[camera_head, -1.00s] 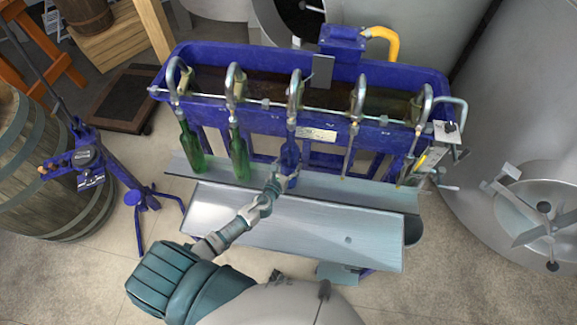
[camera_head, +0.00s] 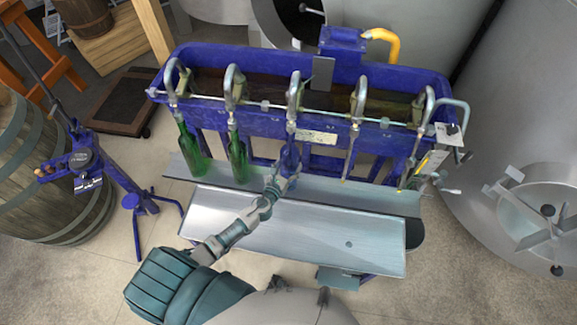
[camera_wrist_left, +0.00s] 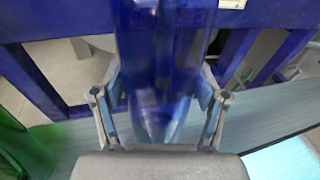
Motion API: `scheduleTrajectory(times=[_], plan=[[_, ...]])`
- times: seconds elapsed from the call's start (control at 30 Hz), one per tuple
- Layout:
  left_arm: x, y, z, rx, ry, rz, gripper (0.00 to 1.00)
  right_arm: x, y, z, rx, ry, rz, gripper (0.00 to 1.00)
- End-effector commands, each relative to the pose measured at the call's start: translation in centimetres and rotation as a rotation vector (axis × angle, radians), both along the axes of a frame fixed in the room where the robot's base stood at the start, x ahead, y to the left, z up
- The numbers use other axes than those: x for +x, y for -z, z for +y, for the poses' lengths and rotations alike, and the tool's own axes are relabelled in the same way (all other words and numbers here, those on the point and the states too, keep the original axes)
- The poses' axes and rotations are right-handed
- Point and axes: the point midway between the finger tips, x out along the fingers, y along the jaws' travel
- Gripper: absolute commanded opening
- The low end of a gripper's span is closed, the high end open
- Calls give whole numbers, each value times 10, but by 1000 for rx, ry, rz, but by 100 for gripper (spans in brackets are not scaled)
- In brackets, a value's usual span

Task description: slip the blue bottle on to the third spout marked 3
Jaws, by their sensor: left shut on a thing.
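The blue bottle (camera_head: 290,154) is upright under the middle, third spout (camera_head: 294,95) of the blue filler trough (camera_head: 215,57). Its neck lines up with that spout in the head view; I cannot tell how far the tube is inside it. My left gripper (camera_head: 283,176) is shut on the lower part of the bottle. In the left wrist view the gripper (camera_wrist_left: 162,108) has one finger on each side of the blue bottle (camera_wrist_left: 160,60). The number mark on the spout is too small to read. My right gripper is not in view.
Two green bottles (camera_head: 191,152) (camera_head: 237,158) hang at the two left spouts. The two right spouts (camera_head: 357,105) (camera_head: 420,110) are free. A metal shelf (camera_head: 330,182) runs beneath, with a sloped tray (camera_head: 300,235) in front. A blue corker (camera_head: 90,165) stands at the left.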

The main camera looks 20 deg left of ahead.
Motion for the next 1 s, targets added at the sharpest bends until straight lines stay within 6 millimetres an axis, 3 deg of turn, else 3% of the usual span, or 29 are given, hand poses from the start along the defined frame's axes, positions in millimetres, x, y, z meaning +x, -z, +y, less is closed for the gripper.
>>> scheduleTrajectory(times=[1.0], plan=[[-1, 8, 0, -1, 0, -4, 16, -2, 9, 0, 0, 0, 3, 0]])
